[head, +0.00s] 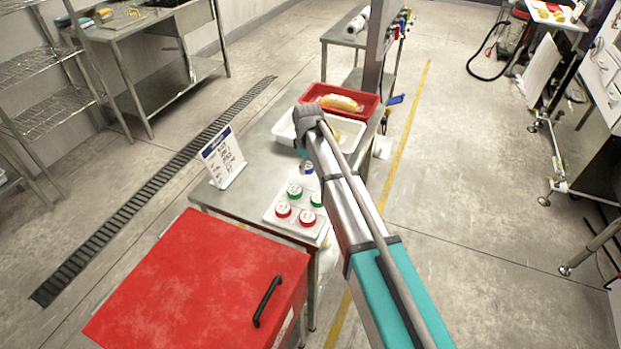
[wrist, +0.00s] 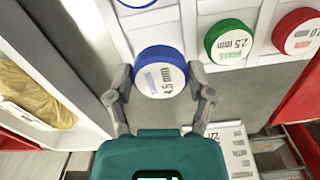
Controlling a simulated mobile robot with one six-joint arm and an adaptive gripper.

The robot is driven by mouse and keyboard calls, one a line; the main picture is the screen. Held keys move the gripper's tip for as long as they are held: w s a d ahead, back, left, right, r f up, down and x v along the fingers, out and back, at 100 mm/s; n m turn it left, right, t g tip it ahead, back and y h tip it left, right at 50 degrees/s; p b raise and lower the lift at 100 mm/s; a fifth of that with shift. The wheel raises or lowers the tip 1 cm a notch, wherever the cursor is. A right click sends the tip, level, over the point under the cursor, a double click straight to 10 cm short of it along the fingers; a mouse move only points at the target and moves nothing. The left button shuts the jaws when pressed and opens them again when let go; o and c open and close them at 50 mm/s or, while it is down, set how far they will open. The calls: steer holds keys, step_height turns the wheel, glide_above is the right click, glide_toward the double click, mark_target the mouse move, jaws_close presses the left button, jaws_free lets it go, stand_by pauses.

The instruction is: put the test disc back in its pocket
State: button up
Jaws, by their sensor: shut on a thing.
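My gripper (wrist: 160,88) is shut on a blue-rimmed test disc (wrist: 160,73) with a white, printed face reading mm. Another blue-rimmed disc (wrist: 137,3) is cut off at the top. In the head view my arm hides most of my gripper.
A white tray (head: 283,131) and a red tray (head: 369,112) with a loaf (head: 341,103) stand beyond the holder. A white sign (head: 223,158) stands on the steel table to the left. A red box lid (head: 205,285) with a black handle is in front.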

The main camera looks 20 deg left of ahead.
mark_target(306, 178)
stand_by(0.4)
steer(key=shift+w+a+f+b, duration=0.2)
steer(key=shift+a+f+b, duration=0.25)
steer(key=shift+f+b, duration=1.55)
steer(key=shift+f, duration=0.05)
steer(key=shift+f, duration=0.2)
steer(key=o, duration=1.2)
steer(key=shift+r, duration=0.1)
steer(key=shift+r, duration=0.1)
step_height(306, 178, up, 12)
steer(key=p, duration=1.2)
